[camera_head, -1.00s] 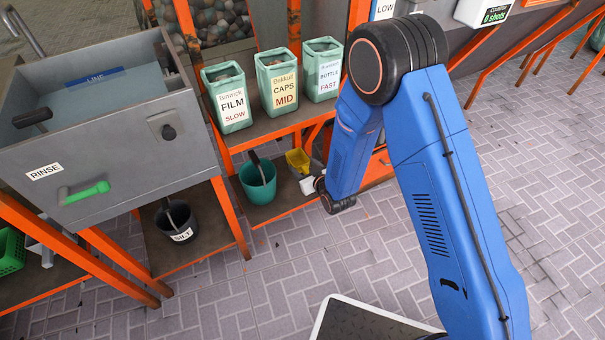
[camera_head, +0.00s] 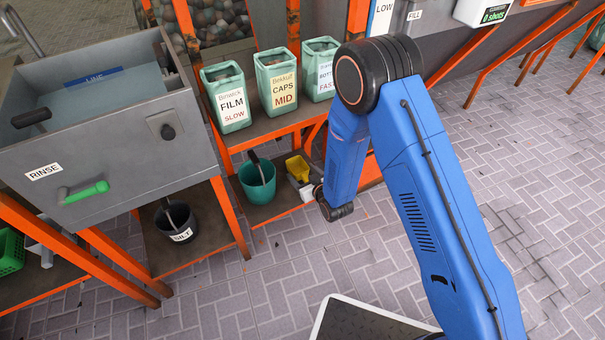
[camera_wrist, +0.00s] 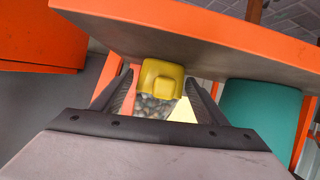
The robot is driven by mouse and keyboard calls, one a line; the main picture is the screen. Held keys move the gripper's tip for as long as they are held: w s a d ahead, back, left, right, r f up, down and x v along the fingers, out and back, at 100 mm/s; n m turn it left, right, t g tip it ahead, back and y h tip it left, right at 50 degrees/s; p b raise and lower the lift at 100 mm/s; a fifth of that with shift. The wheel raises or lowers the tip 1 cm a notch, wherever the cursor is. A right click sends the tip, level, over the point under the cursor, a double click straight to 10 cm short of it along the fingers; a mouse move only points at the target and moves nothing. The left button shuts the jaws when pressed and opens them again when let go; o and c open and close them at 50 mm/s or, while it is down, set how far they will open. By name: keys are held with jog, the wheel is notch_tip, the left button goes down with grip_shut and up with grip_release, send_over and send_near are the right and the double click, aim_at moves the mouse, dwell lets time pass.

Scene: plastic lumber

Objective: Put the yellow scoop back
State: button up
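The yellow scoop (camera_head: 298,168) is low beside the teal bucket (camera_head: 257,180), by the front edge of the lower shelf, in the head view. In the wrist view the scoop (camera_wrist: 161,78) sits between the two dark fingers of my gripper (camera_wrist: 162,98), which appear closed on its sides. Grey pebble-like pieces show just below its yellow part; I cannot tell whether they lie in it. The exact finger contact and the handle are hidden. My gripper also shows as a small pale shape (camera_head: 306,192) in the head view, partly behind my blue arm.
The orange shelf edge (camera_wrist: 205,38) and the teal bucket (camera_wrist: 260,115) are close in the wrist view. A dark SILT bucket (camera_head: 178,222) stands left. Green FILM (camera_head: 226,97), CAPS (camera_head: 277,82) and BOTTLE (camera_head: 321,68) bins line the shelf above.

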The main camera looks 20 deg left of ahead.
jog(key=shift+r, duration=0.1)
jog(key=shift+d+r, duration=0.1)
jog(key=v, duration=1.2)
